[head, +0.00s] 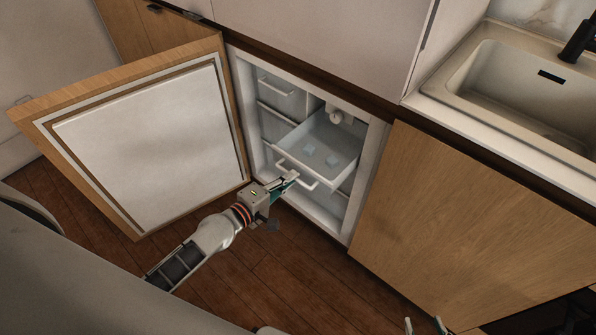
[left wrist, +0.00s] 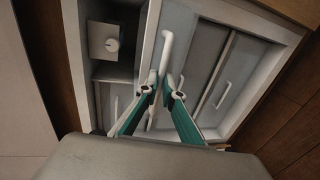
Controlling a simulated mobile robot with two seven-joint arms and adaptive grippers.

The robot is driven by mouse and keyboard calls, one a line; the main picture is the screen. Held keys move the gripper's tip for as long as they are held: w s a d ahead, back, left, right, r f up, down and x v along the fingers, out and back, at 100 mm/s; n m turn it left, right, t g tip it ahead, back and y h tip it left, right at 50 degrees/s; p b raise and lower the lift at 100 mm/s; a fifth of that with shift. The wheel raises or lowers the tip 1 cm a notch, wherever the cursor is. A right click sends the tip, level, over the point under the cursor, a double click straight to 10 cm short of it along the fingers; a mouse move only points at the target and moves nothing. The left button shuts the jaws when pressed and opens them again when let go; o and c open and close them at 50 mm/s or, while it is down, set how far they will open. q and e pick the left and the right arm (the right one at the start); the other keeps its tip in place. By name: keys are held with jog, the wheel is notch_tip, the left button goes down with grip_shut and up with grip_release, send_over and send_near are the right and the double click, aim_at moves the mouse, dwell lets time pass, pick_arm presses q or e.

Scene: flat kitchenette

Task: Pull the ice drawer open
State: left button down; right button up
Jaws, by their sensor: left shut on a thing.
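The ice drawer (head: 322,137) is a pale tray in the open freezer compartment, and it sticks out past the compartment front. Two bluish ice cubes (head: 309,150) lie in it. Its white bar handle (head: 300,175) is on the front; it also shows in the left wrist view (left wrist: 165,50). My left gripper (head: 291,178) is at the left part of this handle, shut on it; its teal fingers show in the left wrist view (left wrist: 166,88). Only the fingertips of my right gripper (head: 424,325) show at the bottom edge, apart and away from the drawer.
The wooden freezer door (head: 145,140) stands wide open on the left. Another drawer (head: 283,98) sits in the compartment's upper left. A closed wooden cabinet (head: 465,235) and a sink (head: 525,90) are on the right. The wood floor (head: 270,270) in front is clear.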

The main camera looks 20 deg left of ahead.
pick_arm(q)
jog(key=shift+v, duration=1)
jog(key=shift+f, duration=0.2)
jog(key=c, duration=2.2)
grip_release()
jog(key=shift+s, duration=0.1)
jog(key=v, duration=1.2)
